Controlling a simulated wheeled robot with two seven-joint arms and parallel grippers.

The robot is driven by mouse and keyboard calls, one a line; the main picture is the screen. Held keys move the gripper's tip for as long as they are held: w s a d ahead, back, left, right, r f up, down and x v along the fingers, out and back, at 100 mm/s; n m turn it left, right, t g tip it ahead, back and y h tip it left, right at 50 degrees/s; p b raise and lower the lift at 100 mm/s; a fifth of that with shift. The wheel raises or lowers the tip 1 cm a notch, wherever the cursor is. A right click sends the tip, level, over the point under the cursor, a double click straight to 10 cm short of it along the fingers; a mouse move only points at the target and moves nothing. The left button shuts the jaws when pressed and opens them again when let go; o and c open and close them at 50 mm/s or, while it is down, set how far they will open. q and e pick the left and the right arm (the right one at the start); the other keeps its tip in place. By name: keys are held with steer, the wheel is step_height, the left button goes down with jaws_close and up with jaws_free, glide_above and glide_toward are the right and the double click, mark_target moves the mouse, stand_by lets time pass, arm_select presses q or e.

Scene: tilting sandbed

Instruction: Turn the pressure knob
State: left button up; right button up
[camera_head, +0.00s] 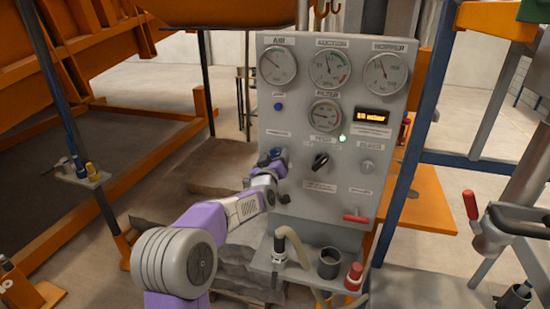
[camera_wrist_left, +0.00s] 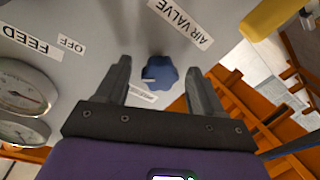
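A blue lobed knob (camera_wrist_left: 160,74) sits on the grey control panel (camera_head: 300,60), with a small label beside it that is too small to read surely. It shows in the head view as a bit of blue (camera_head: 276,153) at the panel's left side, partly hidden by my left gripper (camera_head: 268,168). In the left wrist view the gripper's two fingers (camera_wrist_left: 158,68) are open and point at the panel. The knob lies between their tips with a gap on each side. Whether the fingers reach its depth is unclear. My right gripper is not in view.
Several gauges (camera_head: 328,68) fill the upper panel. A black switch (camera_head: 320,162), a grey knob (camera_head: 367,166) and a red T-handle (camera_head: 356,217) are to the right. A shelf below holds a hose fitting (camera_head: 280,250), a dark cup (camera_head: 329,262) and a red-capped item (camera_head: 354,276).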

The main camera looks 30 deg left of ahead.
arm_select(q)
steer(key=c, duration=1)
steer(key=shift+o, duration=0.2)
steer(key=m+b, duration=0.1)
steer(key=m, duration=0.3)
steer(key=shift+f+b, duration=0.15)
steer(key=shift+b, duration=0.25)
steer(key=m+t+b, duration=0.1)
steer(key=m+b, duration=0.1)
steer(key=m, duration=0.3)
steer(key=shift+a+m, duration=0.1)
steer(key=shift+m, duration=0.3)
steer(key=m+b, duration=0.2)
steer(key=m, duration=0.3)
steer(key=shift+m+h+b, duration=0.35)
steer(key=shift+m+h, duration=0.05)
steer(key=shift+s+a+m+b, duration=0.15)
steer(key=shift+m+b, duration=0.7)
steer(key=shift+m, duration=0.95)
steer(key=shift+t+h, duration=0.3)
steer(key=shift+h, duration=0.1)
